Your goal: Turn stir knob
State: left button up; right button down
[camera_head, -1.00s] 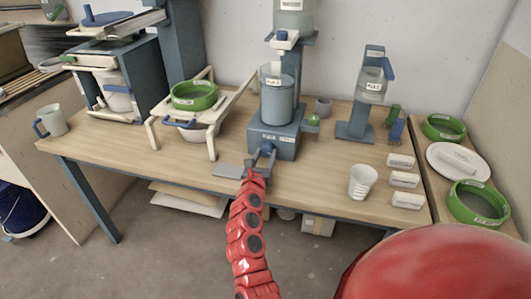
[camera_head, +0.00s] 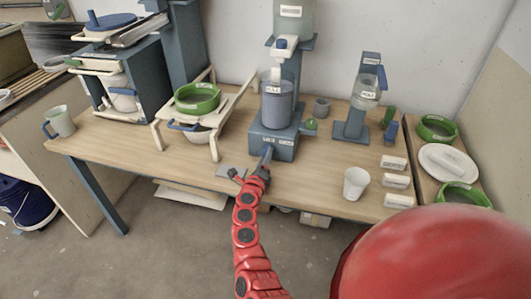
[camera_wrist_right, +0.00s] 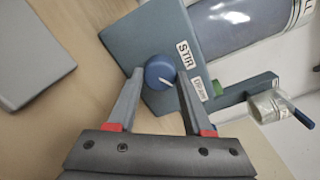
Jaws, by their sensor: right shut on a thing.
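The stir knob (camera_wrist_right: 158,72) is a round blue dial with a white pointer line, on the front of a blue-grey mixer base (camera_head: 275,138). A "STIR" label (camera_wrist_right: 184,56) sits beside it in the right wrist view. My right gripper (camera_wrist_right: 159,77) is shut on the knob, one grey fingertip on each side. In the head view my right gripper (camera_head: 266,158) is at the front of the base and largely hides the knob. A clear container (camera_head: 278,103) of grey-blue liquid stands on the base. My left gripper is out of view.
A flat grey plate (camera_head: 231,172) lies left of the gripper. A white cup (camera_head: 355,184) and several labelled white blocks (camera_head: 396,181) are to the right. A cream frame with a green-rimmed sieve (camera_head: 197,98) stands to the left. The table front between them is mostly clear.

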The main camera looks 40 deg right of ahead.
jog(key=n+p, duration=0.2)
jog(key=n, duration=0.1)
jog(key=n+p, duration=0.2)
jog(key=shift+r, duration=0.25)
jog(key=n+p, duration=0.2)
jog(key=n, duration=0.1)
jog(key=shift+a+f+n+p, duration=0.1)
jog(key=shift+f+n+p, duration=0.1)
jog(key=shift+n+p, duration=1.2)
jog(key=shift+n, duration=0.3)
jog(key=shift+c, duration=1.5)
grip_release()
jog(key=shift+f, duration=0.1)
